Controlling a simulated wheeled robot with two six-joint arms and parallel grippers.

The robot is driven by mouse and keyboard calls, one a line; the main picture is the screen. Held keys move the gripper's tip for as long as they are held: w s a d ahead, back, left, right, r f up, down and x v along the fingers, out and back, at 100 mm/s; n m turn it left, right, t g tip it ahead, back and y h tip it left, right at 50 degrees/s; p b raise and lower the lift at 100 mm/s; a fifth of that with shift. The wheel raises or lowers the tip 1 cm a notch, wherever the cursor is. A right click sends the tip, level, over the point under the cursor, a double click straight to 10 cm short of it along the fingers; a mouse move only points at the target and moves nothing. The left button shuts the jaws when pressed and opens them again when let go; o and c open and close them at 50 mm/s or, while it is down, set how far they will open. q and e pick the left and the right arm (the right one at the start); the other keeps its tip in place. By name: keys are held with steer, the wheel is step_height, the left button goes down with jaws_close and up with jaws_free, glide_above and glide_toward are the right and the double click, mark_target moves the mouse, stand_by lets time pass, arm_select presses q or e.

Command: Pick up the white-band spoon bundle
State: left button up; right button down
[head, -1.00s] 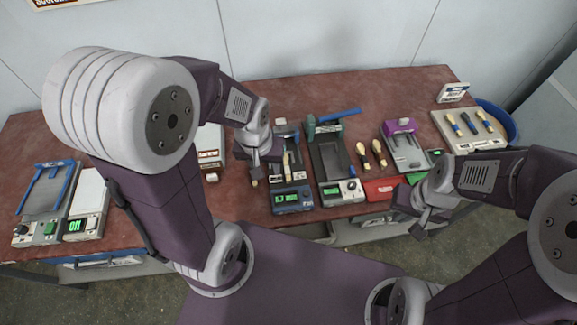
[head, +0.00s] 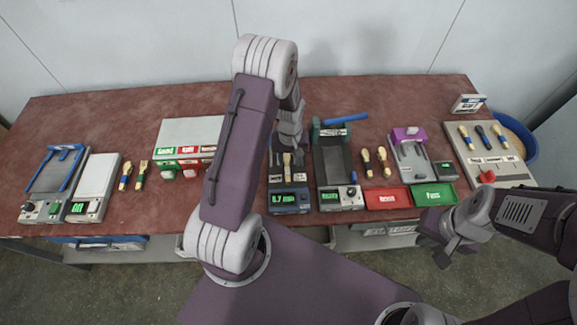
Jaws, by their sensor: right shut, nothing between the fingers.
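A pale wooden spoon bundle (head: 288,160) stands in the gauge (head: 289,198) with a green display at mid-bench; its band colour is too small to tell. My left gripper (head: 293,150) is low over the back of this gauge, close to the bundle; its fingers are too small and overlapped to judge their opening or whether they touch it. Dark-banded bundles lie left of centre (head: 125,176) and right of centre (head: 367,162). Several bundles lie on the tray (head: 482,173) at far right. I cannot pick out a clear white band. My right gripper (head: 443,257) is shut and empty in front of the bench.
A press (head: 334,165) with a blue lever stands right of the gauge. Red (head: 388,198) and green (head: 433,195) trays lie at the front edge. A scale (head: 95,185) and a blue-railed device (head: 55,175) are at left. My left arm hides part of the labelled box (head: 187,132).

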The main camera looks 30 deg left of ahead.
mark_target(288, 169)
arm_select(q)
steer(key=shift+a+f, duration=0.1)
steer(key=shift+f, duration=0.15)
steer(key=f, duration=0.2)
steer(key=f+p, duration=0.1)
steer(key=f, duration=0.1)
steer(key=shift+s+a, duration=0.25)
steer(key=shift+a, duration=0.1)
steer(key=shift+w+d+f, duration=0.1)
steer(key=shift+w+f, duration=0.05)
steer(key=shift+f, duration=0.25)
steer(key=shift+r, duration=0.1)
jaws_close()
step_height(288, 169, up, 4)
steer(key=shift+r+b, duration=0.15)
steer(key=shift+b, duration=0.3)
steer(key=s+d+r+b, duration=0.1)
steer(key=d+r, duration=0.5)
steer(key=d, duration=0.5)
steer(key=shift+s+d+r, duration=0.2)
steer(key=shift+d+r, duration=0.1)
steer(key=shift+r, duration=0.05)
